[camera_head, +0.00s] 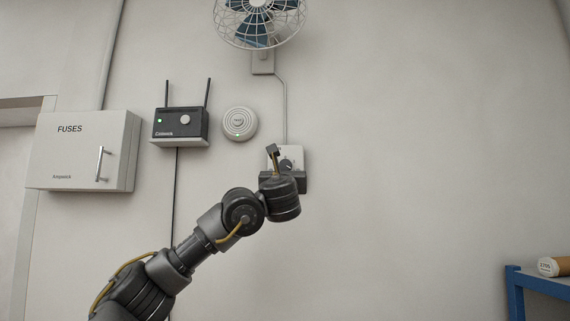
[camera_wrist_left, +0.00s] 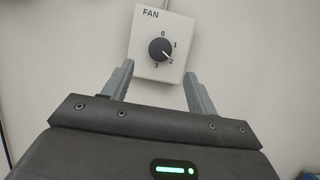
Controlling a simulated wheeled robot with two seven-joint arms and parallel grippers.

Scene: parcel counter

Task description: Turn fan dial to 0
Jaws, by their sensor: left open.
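The fan dial (camera_wrist_left: 160,49) is a round black knob on a white wall plate marked FAN (camera_wrist_left: 147,72), with positions 0, 1, 2 and 3. Its white pointer line is at about 2 in the left wrist view. In the head view the plate (camera_head: 296,154) is mostly hidden behind my left gripper (camera_head: 274,156). In the left wrist view my left gripper (camera_wrist_left: 158,92) is open, with its two fingers below and to either side of the plate, empty and apart from the knob. The wall fan (camera_head: 257,22) hangs above the plate, linked to it by a cable. My right gripper is not in view.
A fuse box (camera_head: 75,150), a black router (camera_head: 180,124) with two antennas and a round white detector (camera_head: 239,123) are on the wall to the left. A blue shelf (camera_head: 540,283) with a cardboard tube (camera_head: 556,266) stands at lower right. The wall right of the plate is bare.

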